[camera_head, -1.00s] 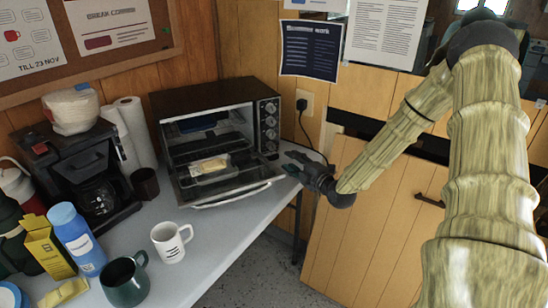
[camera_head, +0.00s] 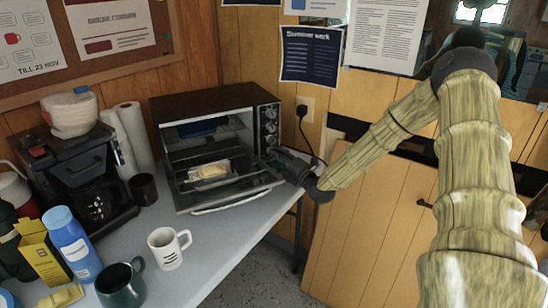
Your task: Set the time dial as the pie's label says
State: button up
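A black toaster oven (camera_head: 205,103) stands at the back of the counter with its door (camera_head: 232,194) lowered open. The pie (camera_head: 209,169), pale and golden in a tray, rests inside near the open front; its label cannot be read. A column of knobs (camera_head: 270,127) runs down the right of the oven's front. Which knob is the time dial is too small to read, and the lowest part is partly hidden by my gripper. My gripper (camera_head: 277,158) is dark and reaches to the lower knob area from the right. Its fingers are too small and overlapped to show open or shut.
The counter (camera_head: 213,223) holds a white mug (camera_head: 168,247), a dark green mug (camera_head: 121,284), a blue bottle (camera_head: 73,243), a yellow box (camera_head: 43,252) and a coffee maker (camera_head: 78,172). A cord hangs from the wall outlet (camera_head: 305,107) behind my gripper. Bare counter lies before the oven.

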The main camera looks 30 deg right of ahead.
jog(key=shift+w+a, duration=0.1)
jog(key=shift+w, duration=1.2)
jog(key=c, duration=0.7)
jog(key=shift+m+t+b, duration=0.3)
jog(key=shift+m+b, duration=0.45)
jog(key=shift+m, duration=1.65)
jog(key=shift+c, duration=0.2)
jog(key=o, duration=0.7)
jog(key=shift+o, duration=0.2)
